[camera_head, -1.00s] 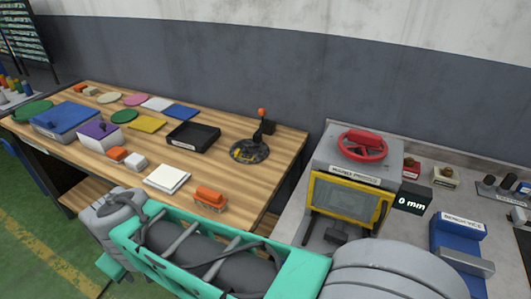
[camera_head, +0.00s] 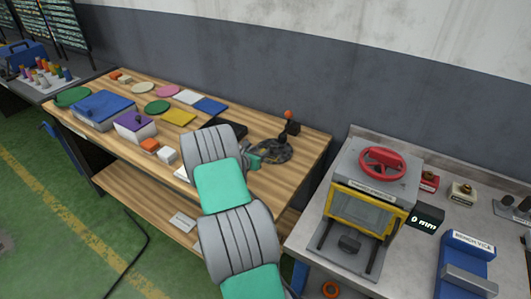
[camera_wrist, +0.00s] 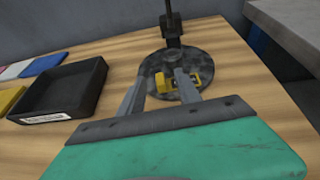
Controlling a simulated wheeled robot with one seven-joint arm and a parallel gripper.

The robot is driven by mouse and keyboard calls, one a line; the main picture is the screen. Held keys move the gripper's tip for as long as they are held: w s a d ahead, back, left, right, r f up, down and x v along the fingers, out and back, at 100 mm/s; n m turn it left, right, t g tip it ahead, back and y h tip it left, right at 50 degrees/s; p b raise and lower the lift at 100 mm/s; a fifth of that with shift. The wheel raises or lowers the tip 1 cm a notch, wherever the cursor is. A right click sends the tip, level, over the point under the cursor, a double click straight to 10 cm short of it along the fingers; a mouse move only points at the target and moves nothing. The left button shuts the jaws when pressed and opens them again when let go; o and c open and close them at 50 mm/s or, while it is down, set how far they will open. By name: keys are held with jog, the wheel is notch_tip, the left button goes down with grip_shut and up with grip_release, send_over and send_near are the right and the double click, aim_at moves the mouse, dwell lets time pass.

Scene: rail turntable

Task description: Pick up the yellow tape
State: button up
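The yellow tape (camera_wrist: 163,84) lies on a dark round disc (camera_wrist: 150,66) in the wrist view, at the foot of an upright post. My gripper (camera_wrist: 160,80) is open, its two grey fingers pointing at the disc. The right finger covers part of the tape, and some yellow also shows to the right of that finger. I cannot tell whether the fingers touch it. In the head view my gripper (camera_head: 253,160) is at the left edge of the disc (camera_head: 280,151), and I cannot make out the tape there.
A black tray (camera_wrist: 62,92) lies left of my gripper. An upright post with an orange knob (camera_head: 289,115) stands at the disc's back. Flat coloured pieces and boxes cover the wooden table's (camera_head: 312,150) left part. A hand press (camera_head: 368,208) stands on the grey bench at right.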

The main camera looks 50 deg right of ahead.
aim_at(263, 150)
jog(key=x, duration=0.4)
jog(key=shift+a+f+p, duration=0.15)
jog(key=shift+f+p, duration=0.1)
jog(key=shift+p, duration=0.15)
jog(key=shift+c, duration=0.3)
grip_shut()
